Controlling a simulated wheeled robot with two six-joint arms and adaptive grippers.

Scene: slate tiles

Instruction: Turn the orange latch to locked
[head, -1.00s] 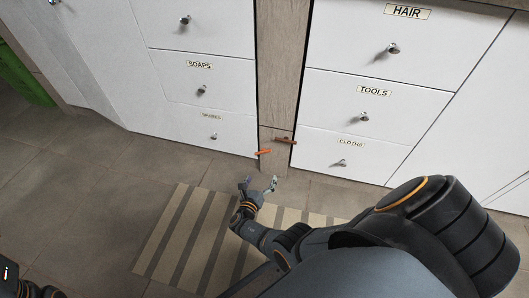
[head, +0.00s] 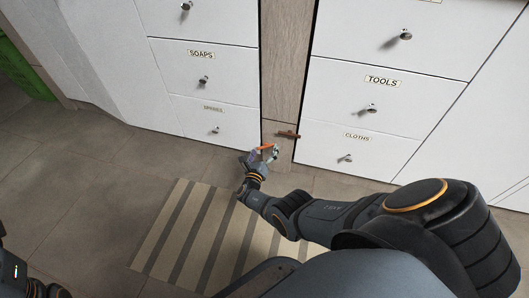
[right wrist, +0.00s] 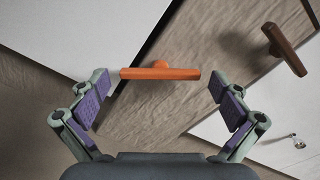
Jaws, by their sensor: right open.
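The orange latch (right wrist: 160,74) is a bar on a round hub, fixed to the wooden panel. In the right wrist view it lies level across the picture, between and just beyond the fingertips. In the head view the latch (head: 265,147) is small and partly covered by my right gripper (head: 263,156). My right gripper (right wrist: 158,100) is open, with its two fingers spread on either side of the latch, and holds nothing. My left gripper does not clearly show; only dark parts of my left arm are at the lower left of the head view.
A brown latch (head: 288,134) sits on the same wooden panel (head: 285,70), right of the orange one; it also shows in the right wrist view (right wrist: 284,48). White labelled drawers with knobs stand on both sides. A striped mat (head: 190,235) lies on the tiled floor.

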